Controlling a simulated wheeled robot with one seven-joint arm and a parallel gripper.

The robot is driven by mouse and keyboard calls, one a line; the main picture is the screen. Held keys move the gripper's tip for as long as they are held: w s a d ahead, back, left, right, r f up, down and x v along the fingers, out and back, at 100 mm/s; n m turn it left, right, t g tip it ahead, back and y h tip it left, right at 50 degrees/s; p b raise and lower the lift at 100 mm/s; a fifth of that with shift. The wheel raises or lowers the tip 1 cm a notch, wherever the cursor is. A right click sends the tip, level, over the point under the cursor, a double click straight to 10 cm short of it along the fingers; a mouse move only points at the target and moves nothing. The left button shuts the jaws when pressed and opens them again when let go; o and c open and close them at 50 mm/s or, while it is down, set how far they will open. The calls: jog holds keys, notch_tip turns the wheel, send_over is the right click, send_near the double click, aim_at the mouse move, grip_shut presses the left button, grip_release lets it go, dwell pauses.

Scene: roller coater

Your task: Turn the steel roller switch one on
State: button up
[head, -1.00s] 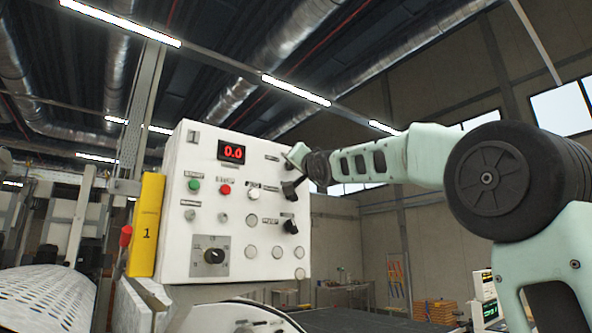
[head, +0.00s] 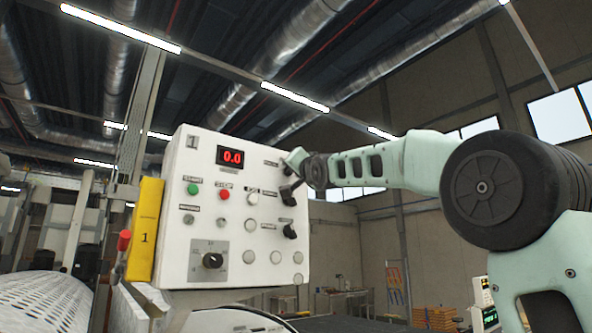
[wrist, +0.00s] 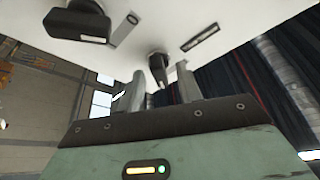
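A white control panel (head: 205,262) stands in the middle of the head view, with black rotary switches down its right side. The middle switch (head: 288,197) is just below my gripper (head: 297,163), and the lower switch (head: 290,231) is farther down. The labels are too small to read, so I cannot tell which is steel roller switch one. In the wrist view, my gripper (wrist: 158,92) has its fingers apart. A black switch knob (wrist: 158,68) shows between the fingertips; contact cannot be told. Another black knob (wrist: 78,24) is at upper left, outside the fingers.
The panel also has a red "0.0" display (head: 230,156), a green button (head: 193,189), a red button (head: 225,195) and a dial (head: 212,261).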

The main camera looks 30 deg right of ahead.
jog(key=b+v, duration=1)
jog(key=v, duration=0.7)
jog(key=shift+s+f+b, duration=0.15)
jog(key=shift+f+b, duration=0.05)
jog(key=shift+b, duration=0.2)
